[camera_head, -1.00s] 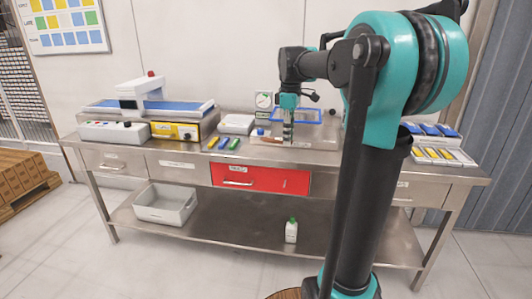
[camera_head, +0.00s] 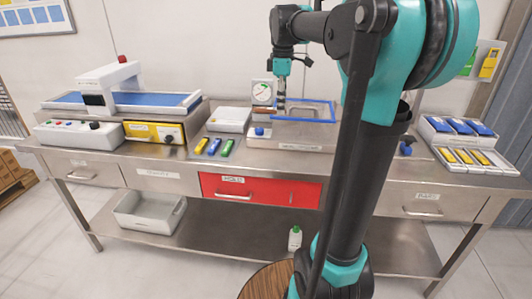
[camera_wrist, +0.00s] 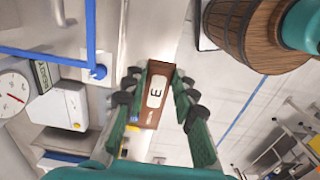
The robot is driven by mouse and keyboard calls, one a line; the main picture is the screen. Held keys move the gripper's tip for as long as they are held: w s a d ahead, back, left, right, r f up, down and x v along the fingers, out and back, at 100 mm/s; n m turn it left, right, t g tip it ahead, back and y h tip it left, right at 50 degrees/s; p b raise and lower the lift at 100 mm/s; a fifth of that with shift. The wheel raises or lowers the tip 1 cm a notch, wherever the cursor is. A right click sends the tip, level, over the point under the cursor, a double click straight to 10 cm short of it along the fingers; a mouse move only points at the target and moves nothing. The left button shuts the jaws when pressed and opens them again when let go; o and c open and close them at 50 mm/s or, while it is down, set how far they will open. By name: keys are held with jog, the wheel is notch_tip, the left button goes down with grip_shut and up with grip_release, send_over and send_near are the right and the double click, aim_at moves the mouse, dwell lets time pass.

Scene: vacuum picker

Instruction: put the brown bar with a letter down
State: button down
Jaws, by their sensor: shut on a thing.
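My gripper (camera_wrist: 152,100) is shut on the brown bar with a letter (camera_wrist: 147,116). In the wrist view the bar sits between the green fingers, with a white label reading "E" facing the camera. In the head view my gripper (camera_head: 281,98) is above the bench, in front of the gauge and beside the blue frame.
The steel bench (camera_head: 185,178) holds a blue frame (camera_head: 318,102), a gauge (camera_head: 262,93), and yellow, blue and green bars (camera_head: 214,146). A conveyor (camera_head: 150,102) stands left; trays of bars (camera_head: 468,158) stand right. A red HOLD drawer (camera_head: 262,190) is below.

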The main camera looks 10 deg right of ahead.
aim_at(279, 162)
jog(key=shift+w+f, duration=0.25)
jog(key=shift+w, duration=0.05)
notch_tip(279, 162, down, 20)
jog(key=shift+r, duration=0.25)
jog(key=c, duration=1.2)
grip_release()
jog(key=shift+f, duration=0.1)
notch_tip(279, 162, up, 11)
jog(key=s+f+m+t, duration=0.1)
jog(key=s+f+m, duration=0.3)
jog(key=s+f, duration=0.2)
jog(key=s+f+m+t, duration=0.1)
jog(key=s+f+m, duration=0.4)
jog(key=s+f, duration=0.2)
jog(key=s+f+m+t, duration=0.2)
jog(key=s+f+m, duration=0.3)
jog(key=s+f, duration=0.1)
jog(key=shift+s+d+f, duration=0.1)
jog(key=shift+s+f, duration=0.1)
jog(key=shift+s, duration=0.65)
